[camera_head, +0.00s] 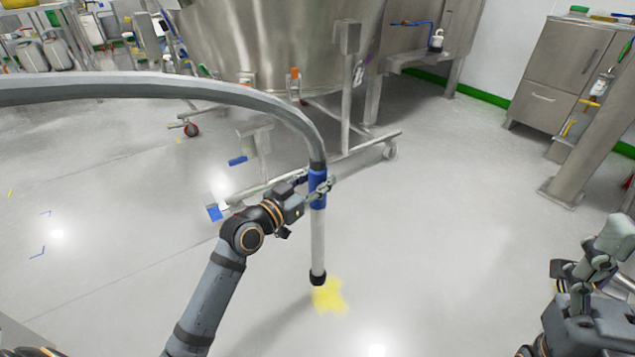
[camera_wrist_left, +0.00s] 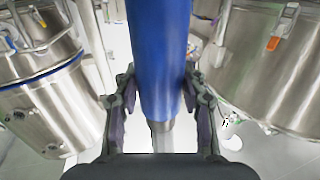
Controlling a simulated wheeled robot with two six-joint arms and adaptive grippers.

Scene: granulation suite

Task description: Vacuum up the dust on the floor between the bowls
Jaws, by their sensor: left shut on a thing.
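My left gripper (camera_head: 318,188) is shut on the blue grip of a vacuum wand (camera_head: 318,235). The blue grip also fills the middle of the left wrist view (camera_wrist_left: 160,60), between the two fingers. The wand hangs nearly upright, and a grey hose (camera_head: 190,88) arches from its top to the left. Its dark nozzle (camera_head: 317,278) is at the upper edge of a yellow dust patch (camera_head: 329,297) on the floor. I cannot tell whether the nozzle touches the floor. My right gripper (camera_head: 592,262) is at the right edge, away from the dust; its fingers are unclear.
A large steel bowl (camera_head: 270,40) on a wheeled frame (camera_head: 345,155) stands just beyond the wand. A steel cabinet (camera_head: 555,75) and a steel post (camera_head: 590,130) stand at the right. The floor (camera_head: 440,230) right of the dust is clear.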

